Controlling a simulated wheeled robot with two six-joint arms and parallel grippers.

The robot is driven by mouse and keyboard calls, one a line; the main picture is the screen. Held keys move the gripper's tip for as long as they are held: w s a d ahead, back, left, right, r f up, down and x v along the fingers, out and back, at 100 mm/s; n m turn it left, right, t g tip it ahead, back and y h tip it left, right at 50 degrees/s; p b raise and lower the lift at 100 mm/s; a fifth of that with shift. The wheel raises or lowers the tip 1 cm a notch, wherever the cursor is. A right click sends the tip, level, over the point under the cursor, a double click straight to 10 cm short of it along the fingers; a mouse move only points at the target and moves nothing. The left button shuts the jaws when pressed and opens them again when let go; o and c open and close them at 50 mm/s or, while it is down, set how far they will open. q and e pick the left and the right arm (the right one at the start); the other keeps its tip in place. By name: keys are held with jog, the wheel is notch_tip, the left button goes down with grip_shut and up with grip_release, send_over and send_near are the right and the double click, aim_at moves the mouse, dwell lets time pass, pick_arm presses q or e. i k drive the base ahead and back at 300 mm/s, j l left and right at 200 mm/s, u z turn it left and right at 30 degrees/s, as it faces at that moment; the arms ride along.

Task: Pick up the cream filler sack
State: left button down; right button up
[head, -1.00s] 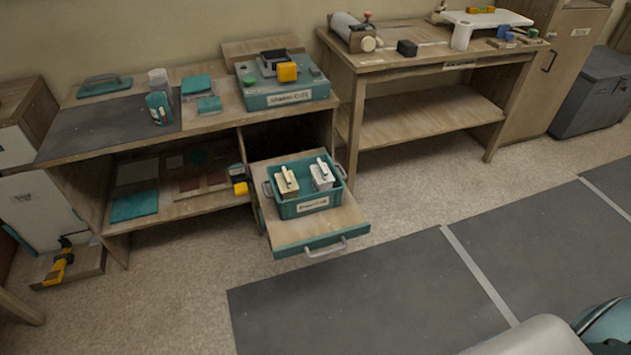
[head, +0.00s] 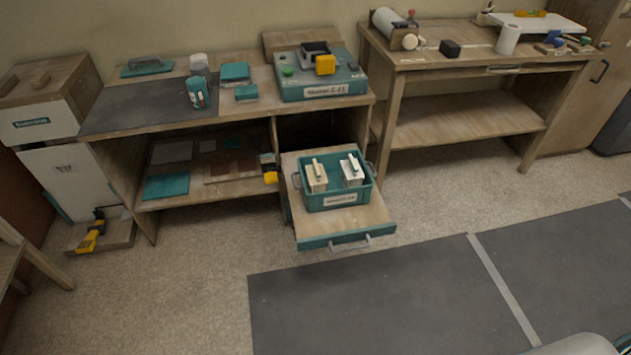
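Two small sacks with handles stand side by side in a teal crate (head: 338,202) on a pulled-out drawer board. The cream one on the left, the cream filler sack (head: 316,178), is upright. The white sack (head: 352,170) stands to its right, apart from it. Neither of my grippers shows in the head view. A small part of my own body shows at the bottom right corner.
The drawer (head: 347,238) juts out from the left bench (head: 150,122), which bears tools and a teal case (head: 322,91). A second bench (head: 460,65) stands to the right. Dark floor mats (head: 400,295) lie in front, with clear floor around the drawer.

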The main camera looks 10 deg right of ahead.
aim_at(317, 181)
jog(key=i+l+z, duration=0.1)
jog(key=i+l, duration=0.15)
jog(key=l, duration=0.25)
jog(key=i+l+z, duration=0.15)
jog(key=l, duration=0.3)
jog(key=i+l+z, duration=0.1)
jog(key=i+l, duration=0.3)
jog(key=i+l+z, duration=0.1)
jog(key=i+l, duration=0.2)
jog(key=l, duration=0.15)
